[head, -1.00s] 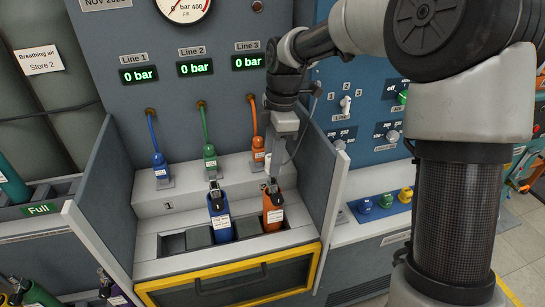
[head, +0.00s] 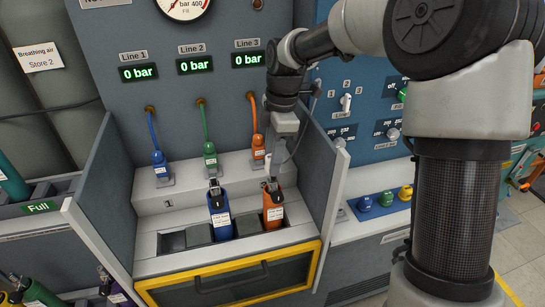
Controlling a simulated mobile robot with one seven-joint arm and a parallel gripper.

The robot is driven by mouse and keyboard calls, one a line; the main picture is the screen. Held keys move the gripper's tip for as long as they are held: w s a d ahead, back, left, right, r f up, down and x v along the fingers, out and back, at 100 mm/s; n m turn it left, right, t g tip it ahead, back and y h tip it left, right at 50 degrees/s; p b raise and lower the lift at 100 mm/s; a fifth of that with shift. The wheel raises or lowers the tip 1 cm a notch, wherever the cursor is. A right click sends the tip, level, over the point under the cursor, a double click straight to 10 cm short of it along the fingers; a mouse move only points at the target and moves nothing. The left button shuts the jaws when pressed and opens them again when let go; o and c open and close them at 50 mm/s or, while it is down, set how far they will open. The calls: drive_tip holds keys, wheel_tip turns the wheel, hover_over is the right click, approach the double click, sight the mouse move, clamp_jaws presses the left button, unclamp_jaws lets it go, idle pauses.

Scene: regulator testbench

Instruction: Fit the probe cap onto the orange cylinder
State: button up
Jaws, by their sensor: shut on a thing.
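The orange cylinder (head: 273,216) stands upright in the right-hand part of the bench's recessed tray, with a dark valve at its top and a white label. My gripper (head: 271,179) points down with its fingertips right at the top of the orange cylinder. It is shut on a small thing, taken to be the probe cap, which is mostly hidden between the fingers. The cap is too small here to tell whether it touches or sits on the valve.
A blue cylinder (head: 220,220) stands close on the left in the same tray (head: 170,243). Blue, green and orange hoses (head: 254,112) end in connectors on the step behind. A grey side wall (head: 325,190) rises close on the right. All three line displays read 0 bar.

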drive_tip(key=shift+f+b, duration=0.7)
drive_tip(key=shift+f, duration=0.8)
idle(0.3)
drive_tip(key=o, duration=1.2)
drive_tip(key=shift+c, duration=0.2)
wheel_tip(320, 180, up, 17)
drive_tip(key=d+p, duration=0.2)
drive_tip(key=shift+w+r+p, duration=0.15)
drive_tip(key=shift+w+p, duration=0.15)
drive_tip(key=shift+p, duration=0.05)
